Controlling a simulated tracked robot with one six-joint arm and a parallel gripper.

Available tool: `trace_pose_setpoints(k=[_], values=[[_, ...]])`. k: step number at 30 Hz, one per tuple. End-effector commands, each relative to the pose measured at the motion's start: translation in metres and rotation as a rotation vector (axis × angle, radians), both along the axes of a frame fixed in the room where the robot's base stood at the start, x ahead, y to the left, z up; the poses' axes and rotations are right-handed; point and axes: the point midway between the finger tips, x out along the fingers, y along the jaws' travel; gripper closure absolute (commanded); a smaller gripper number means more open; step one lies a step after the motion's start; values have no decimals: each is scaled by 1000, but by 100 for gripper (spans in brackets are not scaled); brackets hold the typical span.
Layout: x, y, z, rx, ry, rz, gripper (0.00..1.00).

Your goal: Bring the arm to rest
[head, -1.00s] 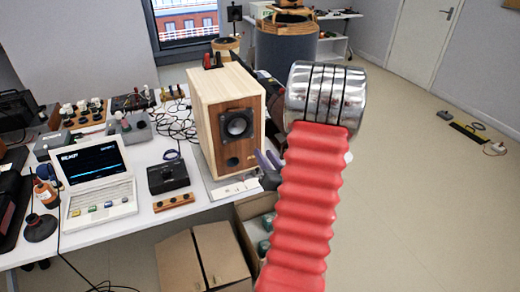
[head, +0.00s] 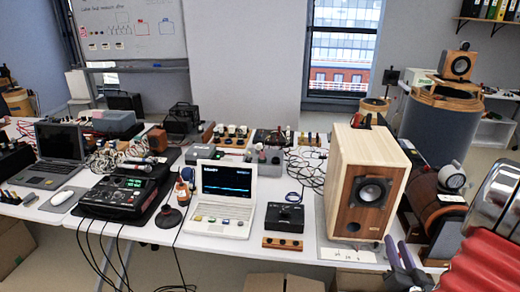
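My arm shows at the right edge, with a red ribbed sleeve (head: 480,265) and a shiny silver joint (head: 497,205) cut off by the frame. My gripper (head: 397,243) has two purple-grey fingers pointing up, beside the lower right of the wooden speaker (head: 368,190). The fingertips stand a little apart, and I see nothing between them. Whether the gripper touches the table edge cannot be told. The speaker stands upright on the white table (head: 230,248).
A white laptop (head: 222,200), a black box (head: 285,216) and a black device with green digits (head: 125,190) stand on the table. A brown cylinder (head: 432,205) lies right of the speaker. Cardboard boxes (head: 285,283) are below the front edge. Cables hang at the left.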

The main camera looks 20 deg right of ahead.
Motion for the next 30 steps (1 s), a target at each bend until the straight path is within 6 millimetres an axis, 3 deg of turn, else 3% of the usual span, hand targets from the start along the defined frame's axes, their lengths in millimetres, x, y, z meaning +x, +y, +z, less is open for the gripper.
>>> trace_pose_setpoints(k=[7,14,21,30], values=[[0,-1,-10,2,46,-2,70],[-14,-8,-63,72,256,-47,70],[-48,-14,-118,176,517,-112,70],[-74,-5,-141,264,796,-143,70]])
